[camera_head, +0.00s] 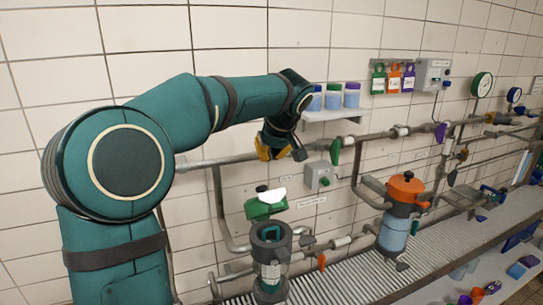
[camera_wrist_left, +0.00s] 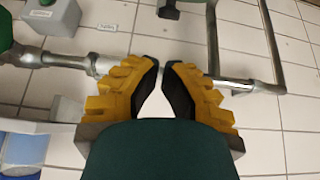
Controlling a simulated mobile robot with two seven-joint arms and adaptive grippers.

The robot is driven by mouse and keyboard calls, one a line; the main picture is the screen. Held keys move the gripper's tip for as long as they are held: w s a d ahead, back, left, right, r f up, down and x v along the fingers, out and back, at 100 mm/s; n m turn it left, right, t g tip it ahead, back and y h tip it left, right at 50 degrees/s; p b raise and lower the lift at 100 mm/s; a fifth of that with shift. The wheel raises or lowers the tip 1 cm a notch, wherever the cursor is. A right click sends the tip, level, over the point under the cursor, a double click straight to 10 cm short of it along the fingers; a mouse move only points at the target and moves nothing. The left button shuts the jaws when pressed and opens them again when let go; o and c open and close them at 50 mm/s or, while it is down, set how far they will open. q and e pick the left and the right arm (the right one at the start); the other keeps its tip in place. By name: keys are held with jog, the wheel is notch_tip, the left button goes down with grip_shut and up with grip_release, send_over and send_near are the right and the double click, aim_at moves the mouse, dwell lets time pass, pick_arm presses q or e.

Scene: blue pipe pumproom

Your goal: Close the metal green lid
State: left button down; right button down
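The green metal lid (camera_head: 266,205) stands raised and tilted above a dark grey round vessel (camera_head: 271,248), whose top is uncovered. A white patch shows on the lid's upper face. My left gripper (camera_head: 277,153) hangs above the lid, near the wall pipe, apart from the lid. In the left wrist view its yellow fingers (camera_wrist_left: 161,66) have a narrow gap between the tips, with nothing held. The lid cannot be made out in the wrist view. My right gripper is not in view.
A pipe (camera_head: 235,159) runs along the tiled wall behind the gripper. A grey switch box (camera_head: 320,176) is close to its right. Jars (camera_head: 333,96) stand on a shelf above. An orange-lidded vessel (camera_head: 396,233) stands farther right on the ribbed bench (camera_head: 345,283).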

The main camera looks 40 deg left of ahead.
pick_arm(q)
send_over(266, 187)
notch_tip(266, 187, down, 6)
jog(key=shift+s+d+f, duration=0.2)
jog(key=shift+d+f, duration=0.25)
jog(key=shift+f, duration=0.15)
jog(key=shift+s+d+f, duration=0.2)
jog(key=shift+d+f, duration=0.2)
jog(key=shift+f, duration=0.2)
jog(key=shift+s+d+f, duration=0.15)
jog(key=shift+d, duration=0.1)
jog(key=shift+d+f, duration=0.1)
jog(key=shift+f, duration=0.15)
